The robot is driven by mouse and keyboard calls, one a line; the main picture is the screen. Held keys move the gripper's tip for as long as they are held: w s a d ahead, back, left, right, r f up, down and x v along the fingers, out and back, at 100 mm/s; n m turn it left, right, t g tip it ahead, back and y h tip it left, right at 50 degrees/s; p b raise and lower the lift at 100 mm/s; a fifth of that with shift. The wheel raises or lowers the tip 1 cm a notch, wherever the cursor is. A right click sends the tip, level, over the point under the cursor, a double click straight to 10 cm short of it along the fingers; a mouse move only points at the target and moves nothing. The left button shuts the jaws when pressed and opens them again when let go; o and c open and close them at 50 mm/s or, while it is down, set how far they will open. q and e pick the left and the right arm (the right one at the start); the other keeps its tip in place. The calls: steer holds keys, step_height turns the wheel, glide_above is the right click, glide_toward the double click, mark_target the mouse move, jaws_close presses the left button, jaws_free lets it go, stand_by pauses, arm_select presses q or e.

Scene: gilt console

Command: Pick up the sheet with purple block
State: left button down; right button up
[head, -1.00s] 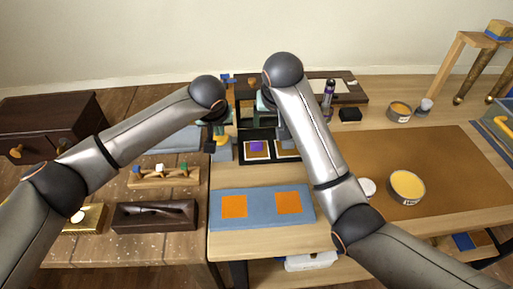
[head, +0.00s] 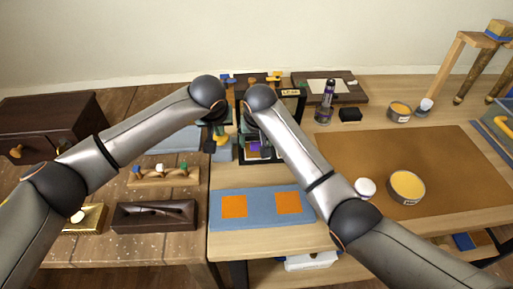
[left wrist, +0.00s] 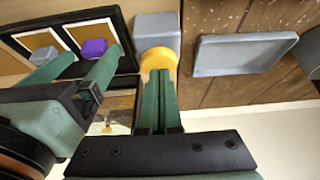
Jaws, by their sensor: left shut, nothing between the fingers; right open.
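The purple block (left wrist: 94,48) rests on a tan sheet with a white border (left wrist: 102,32) inside a black tray (left wrist: 126,42).
A grey block (left wrist: 157,27) stands by the yellow piece. A blue mat (head: 262,208) with two orange squares lies in front. A purple bottle (head: 327,103), a jar (head: 406,187) and a brown mat (head: 440,160) are to the right. A wooden rack (head: 166,176) is left.

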steer(key=shift+x, duration=0.75)
jaws_close()
